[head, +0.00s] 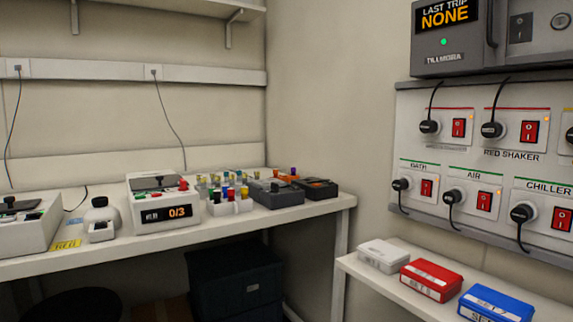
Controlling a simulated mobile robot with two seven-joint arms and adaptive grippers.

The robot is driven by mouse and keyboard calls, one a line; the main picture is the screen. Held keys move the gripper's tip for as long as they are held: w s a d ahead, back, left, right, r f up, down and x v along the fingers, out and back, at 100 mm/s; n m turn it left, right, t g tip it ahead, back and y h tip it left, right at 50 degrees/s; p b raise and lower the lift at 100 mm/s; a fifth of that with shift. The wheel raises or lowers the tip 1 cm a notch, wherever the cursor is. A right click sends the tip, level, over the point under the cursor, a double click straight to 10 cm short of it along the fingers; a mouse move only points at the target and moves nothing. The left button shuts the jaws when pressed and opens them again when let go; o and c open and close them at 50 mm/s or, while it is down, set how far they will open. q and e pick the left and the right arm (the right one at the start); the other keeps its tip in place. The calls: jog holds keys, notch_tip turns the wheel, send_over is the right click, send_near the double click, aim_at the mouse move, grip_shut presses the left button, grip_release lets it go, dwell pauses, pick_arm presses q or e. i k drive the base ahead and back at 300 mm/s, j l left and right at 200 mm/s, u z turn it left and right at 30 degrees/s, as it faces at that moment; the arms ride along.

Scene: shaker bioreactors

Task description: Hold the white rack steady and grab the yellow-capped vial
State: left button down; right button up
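A small white rack (231,209) stands near the front edge of the long white bench, right of the machine with the "0/3" display. It holds several vials with coloured caps, blue, red and yellowish among them; they are small and close together. A yellow-capped vial (244,191) appears at the rack's right side. More vials with yellow or amber caps (256,174) stand behind the rack, and what holds them is partly hidden. Neither of my grippers is in view, and nothing touches the rack.
Dark grey boxes (277,196) sit just right of the rack. A switch panel (480,165) fills the right wall above a shelf with white, red (431,280) and blue boxes.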

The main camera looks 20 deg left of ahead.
aim_at(245, 191)
jog(key=i+u, duration=0.25)
jog(key=i, duration=0.15)
jog(key=i+l+u, duration=0.5)
jog(key=i, duration=0.2)
jog(key=i+j, duration=0.05)
jog(key=j, duration=0.05)
